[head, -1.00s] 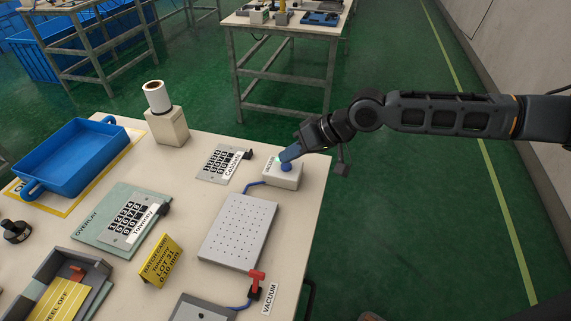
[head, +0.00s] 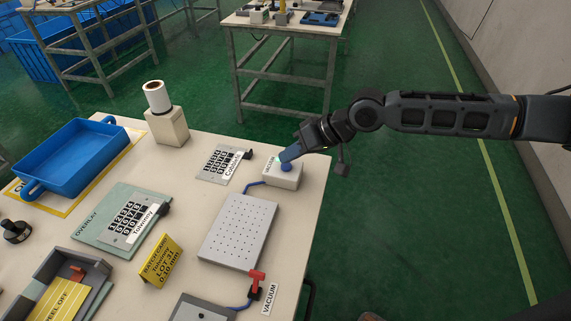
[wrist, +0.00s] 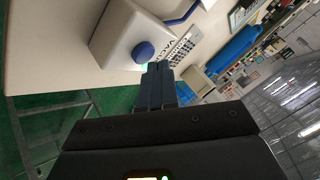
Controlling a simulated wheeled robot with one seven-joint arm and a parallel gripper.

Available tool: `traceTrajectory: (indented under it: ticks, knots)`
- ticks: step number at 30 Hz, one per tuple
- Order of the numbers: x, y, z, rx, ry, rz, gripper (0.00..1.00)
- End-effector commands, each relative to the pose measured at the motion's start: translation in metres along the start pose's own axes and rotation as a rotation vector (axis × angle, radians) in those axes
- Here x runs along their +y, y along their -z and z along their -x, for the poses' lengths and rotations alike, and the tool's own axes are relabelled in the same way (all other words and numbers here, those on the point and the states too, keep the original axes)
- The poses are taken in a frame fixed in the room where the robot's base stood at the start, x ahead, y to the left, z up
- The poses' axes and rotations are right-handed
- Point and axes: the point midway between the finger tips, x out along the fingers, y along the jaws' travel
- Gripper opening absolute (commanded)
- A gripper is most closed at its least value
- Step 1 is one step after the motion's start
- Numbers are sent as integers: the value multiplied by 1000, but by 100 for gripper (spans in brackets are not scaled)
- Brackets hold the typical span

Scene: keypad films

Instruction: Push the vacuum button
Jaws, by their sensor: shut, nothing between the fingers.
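The vacuum button is a round blue cap (head: 286,167) on a white box (head: 284,178) at the table's far right corner. A blue hose runs from the box toward the perforated grey plate (head: 238,231). In the wrist view the blue button (wrist: 143,52) stands out from the white box (wrist: 112,30), with part of a "VACUUM" label beside it. My gripper (head: 290,155) is shut and empty, its blue fingers pointing down at the button. In the wrist view its fingertips (wrist: 158,68) are right beside the button; I cannot tell whether they touch it.
A red-handled valve (head: 257,281) with a VACUUM sign stands at the plate's near end. A keypad film marked Cobalt (head: 222,162) lies left of the box. A roll on a block (head: 160,115) and a blue tray (head: 72,158) are farther left.

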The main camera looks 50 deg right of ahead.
Motion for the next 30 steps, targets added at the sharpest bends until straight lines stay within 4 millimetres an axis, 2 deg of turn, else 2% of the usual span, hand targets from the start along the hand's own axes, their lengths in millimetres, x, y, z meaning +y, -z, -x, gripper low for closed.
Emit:
traceTrajectory:
  ticks: [30]
  knots:
    - [5, -5, -6, -1, 0, 0, 0]
